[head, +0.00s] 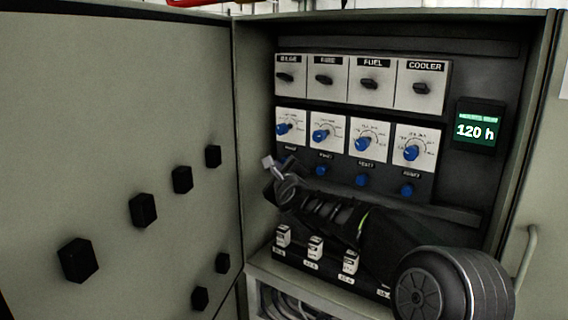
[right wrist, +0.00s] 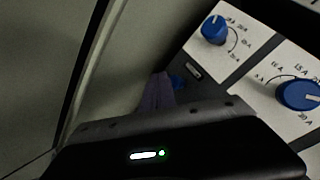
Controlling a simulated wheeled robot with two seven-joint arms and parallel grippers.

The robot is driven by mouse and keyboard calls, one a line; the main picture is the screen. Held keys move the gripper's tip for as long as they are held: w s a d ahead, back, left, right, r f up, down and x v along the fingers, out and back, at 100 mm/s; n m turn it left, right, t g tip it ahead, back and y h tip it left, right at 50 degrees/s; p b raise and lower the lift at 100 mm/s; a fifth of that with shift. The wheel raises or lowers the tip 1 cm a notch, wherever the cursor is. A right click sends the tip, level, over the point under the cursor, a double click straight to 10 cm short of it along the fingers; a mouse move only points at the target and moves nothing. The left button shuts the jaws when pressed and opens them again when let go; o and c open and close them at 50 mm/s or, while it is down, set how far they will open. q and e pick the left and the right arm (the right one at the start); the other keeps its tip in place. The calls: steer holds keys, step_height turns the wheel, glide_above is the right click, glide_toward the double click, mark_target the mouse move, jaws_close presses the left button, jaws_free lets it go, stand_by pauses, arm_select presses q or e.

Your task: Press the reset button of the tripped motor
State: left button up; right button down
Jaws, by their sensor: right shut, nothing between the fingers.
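In the head view, an open cabinet holds a row of blue reset buttons under four blue dials. Three buttons show clearly: the second (head: 321,170), the third (head: 361,180) and the rightmost (head: 407,189). The leftmost reset button is hidden behind my right gripper (head: 268,163) there. In the right wrist view a blue button (right wrist: 177,82) shows partly beside the fingers of that gripper (right wrist: 157,92). The gripper is shut and empty, its tips close to this button; I cannot tell whether they touch. Which motor has tripped is not clear. My left gripper is not in view.
Rotary switches labelled BILGE, FUEL and COOLER (head: 422,88) sit above the dials (head: 412,153). A green display (head: 477,131) reads 120 h. Small white breakers (head: 315,247) lie below my arm. The open door (head: 120,100) with black knobs stands close on the left.

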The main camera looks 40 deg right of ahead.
steer(key=a, duration=0.2)
steer(key=s+a+p, duration=0.1)
steer(key=a, duration=0.1)
steer(key=shift+s+a, duration=0.2)
steer(key=shift+a, duration=0.2)
stand_by(0.8)
